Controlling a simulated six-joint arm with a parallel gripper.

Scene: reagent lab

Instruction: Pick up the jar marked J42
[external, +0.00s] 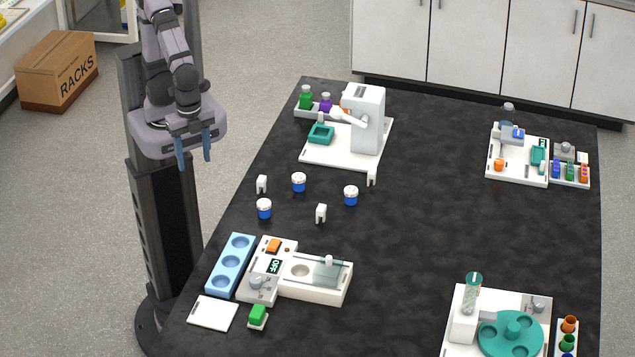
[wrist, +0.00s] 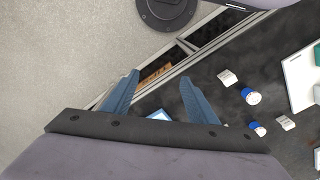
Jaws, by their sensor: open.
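Three small blue jars with white lids stand on the black table: one (external: 299,182) at the back, one (external: 264,209) at the front left, one (external: 351,196) at the right. Their markings are too small to read, so I cannot tell which is J42. Two jars also show at the right of the wrist view, one nearer the top (wrist: 251,97) and one lower (wrist: 258,129). My gripper (external: 194,150) is open and empty, with its blue fingers pointing down, left of the table edge and above the floor. It also shows in the wrist view (wrist: 160,95).
Small white blocks (external: 262,184) (external: 321,213) stand among the jars. A light-blue rack (external: 231,264) with round wells lies at the front left beside a white device (external: 317,278). A white machine (external: 366,120) stands behind the jars. The table's middle right is clear.

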